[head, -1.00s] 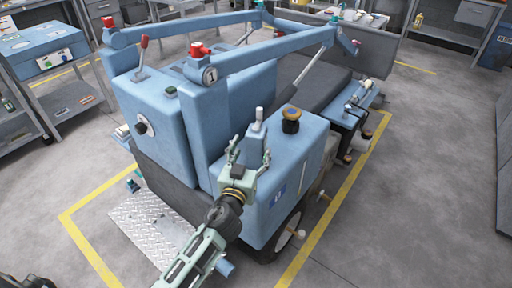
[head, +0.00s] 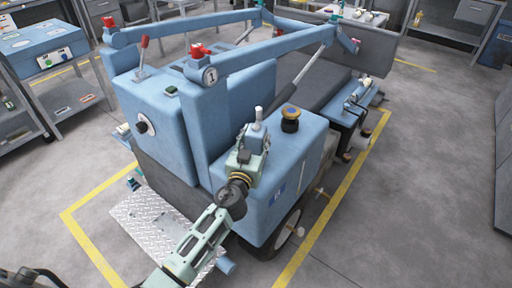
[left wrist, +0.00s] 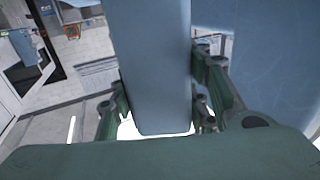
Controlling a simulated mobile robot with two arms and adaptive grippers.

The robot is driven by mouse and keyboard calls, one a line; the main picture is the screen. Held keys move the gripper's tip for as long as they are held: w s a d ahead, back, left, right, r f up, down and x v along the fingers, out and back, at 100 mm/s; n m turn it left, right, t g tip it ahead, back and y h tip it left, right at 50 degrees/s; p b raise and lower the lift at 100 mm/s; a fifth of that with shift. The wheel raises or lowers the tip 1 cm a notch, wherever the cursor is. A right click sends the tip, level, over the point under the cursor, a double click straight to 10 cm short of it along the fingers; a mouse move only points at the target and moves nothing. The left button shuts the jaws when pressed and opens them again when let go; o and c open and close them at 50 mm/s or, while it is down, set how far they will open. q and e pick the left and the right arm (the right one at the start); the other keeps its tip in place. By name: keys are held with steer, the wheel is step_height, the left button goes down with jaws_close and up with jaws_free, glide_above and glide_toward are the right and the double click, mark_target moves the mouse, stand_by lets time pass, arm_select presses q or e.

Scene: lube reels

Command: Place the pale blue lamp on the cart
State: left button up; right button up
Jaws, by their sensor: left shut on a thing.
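My left gripper (head: 247,150) is at the front end of the blue machine, against the upright blue block that carries a short pale lever (head: 258,115). In the left wrist view a plain grey-blue block (left wrist: 155,70) stands between the two fingers (left wrist: 160,108), and the gripper is shut on it. The fingers hide much of the block in the head view. I cannot pick out a pale blue lamp for certain, nor a separate cart.
Blue rails (head: 270,50) run above the machine. A blue box (head: 45,50) sits on a grey rack at left. The floor at right (head: 430,180) is clear.

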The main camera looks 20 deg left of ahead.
arm_select(q)
steer(key=c, duration=0.7)
steer(key=shift+r, duration=0.1)
jaws_close()
steer(key=shift+r, duration=0.1)
